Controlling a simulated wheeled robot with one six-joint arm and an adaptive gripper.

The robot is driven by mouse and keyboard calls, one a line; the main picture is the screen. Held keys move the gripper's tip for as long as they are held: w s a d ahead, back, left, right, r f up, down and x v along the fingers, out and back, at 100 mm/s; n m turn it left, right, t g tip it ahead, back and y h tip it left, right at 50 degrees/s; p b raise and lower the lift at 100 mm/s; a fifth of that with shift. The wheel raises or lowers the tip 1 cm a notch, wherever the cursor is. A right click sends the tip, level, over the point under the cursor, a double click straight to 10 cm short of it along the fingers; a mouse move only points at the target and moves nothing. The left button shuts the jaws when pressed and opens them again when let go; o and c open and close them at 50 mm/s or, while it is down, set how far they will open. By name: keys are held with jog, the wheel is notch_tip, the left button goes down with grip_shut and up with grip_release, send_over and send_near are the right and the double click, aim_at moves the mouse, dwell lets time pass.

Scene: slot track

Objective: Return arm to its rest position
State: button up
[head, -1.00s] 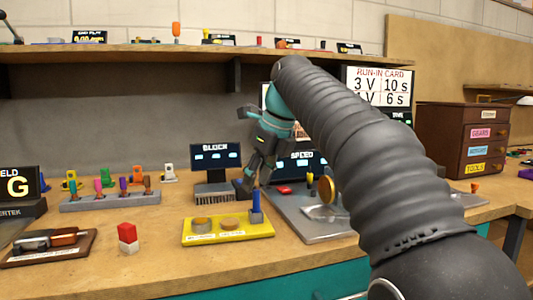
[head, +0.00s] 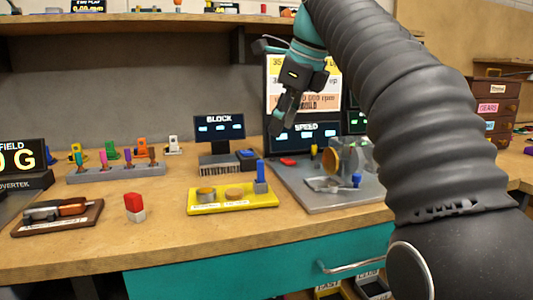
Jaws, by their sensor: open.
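My arm, in a black ribbed sleeve, rises from the lower right of the head view and bends over at the top. My gripper (head: 277,125) hangs from its teal wrist, fingers pointing down and left, above the back of the bench. It is in front of the speed display (head: 305,138) and apart from the bench top. Its fingers are small here, and I see nothing held between them.
A shelf (head: 150,18) runs above. A teal drawer (head: 260,262) is below.

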jog(key=s+d+f+n+h, duration=0.1)
jog(key=s+d+f+n, duration=0.3)
jog(key=s+f+n, duration=0.3)
jog(key=s+d+f+n+t+h, duration=0.1)
jog(key=s+d+f+n, duration=0.3)
jog(key=s+f+n, duration=0.4)
jog(key=s+d+f+n+t+h, duration=0.1)
jog(key=s+d+f+n, duration=0.3)
jog(key=f, duration=1.4)
jog(key=s+n, duration=0.4)
jog(key=s, duration=0.1)
